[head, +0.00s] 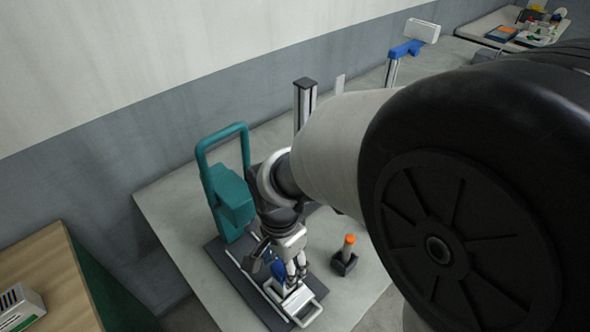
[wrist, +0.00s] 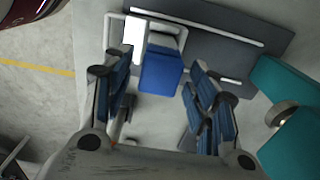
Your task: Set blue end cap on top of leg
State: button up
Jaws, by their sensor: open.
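A blue block (wrist: 160,72), which may be the blue end cap, sits against a white piece in a pale frame on a dark board. It shows partly in the head view (head: 278,270), half hidden by my gripper. My gripper (head: 292,277) points down over the board. In the wrist view its fingers (wrist: 157,78) are open, one on each side of the block, with gaps visible; I cannot tell the height between them.
A tall teal frame (head: 233,195) stands close left of my gripper. A metal post with a blue clamp (head: 404,50) is farther back. The pale tabletop (head: 180,220) is bare at its left edge.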

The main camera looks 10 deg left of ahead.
jog(key=d+r+n+p, duration=0.1)
jog(key=d+r+p, duration=0.1)
jog(key=r, duration=0.6)
jog(key=d+r+p, duration=0.3)
jog(key=r, duration=0.5)
jog(key=s+d+r+n+t, duration=0.2)
jog(key=s+d+n, duration=0.1)
jog(key=d, duration=0.4)
jog(key=s+d+r+n+t, duration=0.2)
jog(key=s+d+n, duration=0.2)
jog(key=s+d, duration=0.2)
jog(key=shift+s+d+r+t, duration=0.15)
jog(key=shift+d+r+t, duration=0.15)
jog(key=shift+d, duration=0.95)
